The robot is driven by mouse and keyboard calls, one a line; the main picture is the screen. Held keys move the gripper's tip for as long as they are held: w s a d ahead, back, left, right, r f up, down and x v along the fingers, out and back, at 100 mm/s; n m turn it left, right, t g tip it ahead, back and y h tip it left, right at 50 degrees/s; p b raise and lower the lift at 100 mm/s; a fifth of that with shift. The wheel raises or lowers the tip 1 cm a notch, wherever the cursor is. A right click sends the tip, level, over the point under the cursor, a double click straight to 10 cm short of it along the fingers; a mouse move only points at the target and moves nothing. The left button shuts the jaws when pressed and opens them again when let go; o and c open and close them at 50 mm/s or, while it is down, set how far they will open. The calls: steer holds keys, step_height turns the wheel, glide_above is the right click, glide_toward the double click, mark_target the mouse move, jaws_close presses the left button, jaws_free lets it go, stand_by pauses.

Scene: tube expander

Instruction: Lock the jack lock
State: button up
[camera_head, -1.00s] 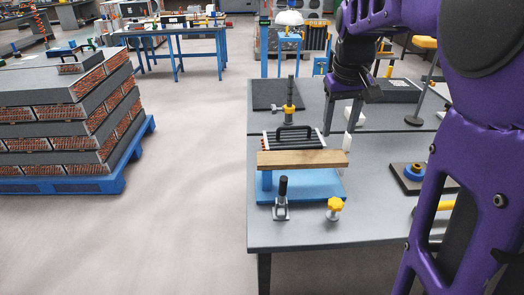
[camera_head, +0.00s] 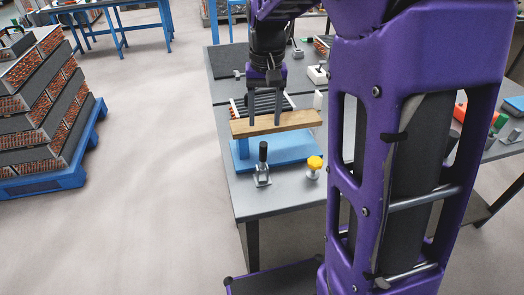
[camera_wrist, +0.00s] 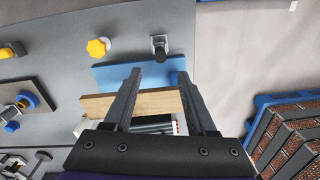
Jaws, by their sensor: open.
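The likely jack lock is a small metal clamp with a black handle (camera_head: 263,165), standing upright at the table's front left. It also shows in the wrist view (camera_wrist: 160,46). Beside it is a yellow knob (camera_head: 315,163). Behind these is a blue fixture (camera_head: 290,150) with a wooden board (camera_head: 295,121) across it and a dark finned part with a handle behind the board. My gripper (camera_head: 264,124) is open and empty, fingers pointing down over the board. In the wrist view my gripper (camera_wrist: 159,73) spans the board, apart from the clamp.
The grey table (camera_head: 260,205) is clear around the clamp and along its front edge. A blue pallet (camera_head: 60,170) with stacked finned parts stands on the floor at left. In the wrist view a dark pad with a blue and orange piece (camera_wrist: 24,104) lies on the table.

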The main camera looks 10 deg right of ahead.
mark_target(263, 158)
step_height(263, 158, down, 11)
steer(key=shift+a+f+b, duration=0.15)
steer(key=shift+f+b, duration=0.05)
steer(key=shift+b, duration=0.35)
jaws_close()
steer(key=shift+w, duration=0.1)
stand_by(1.0)
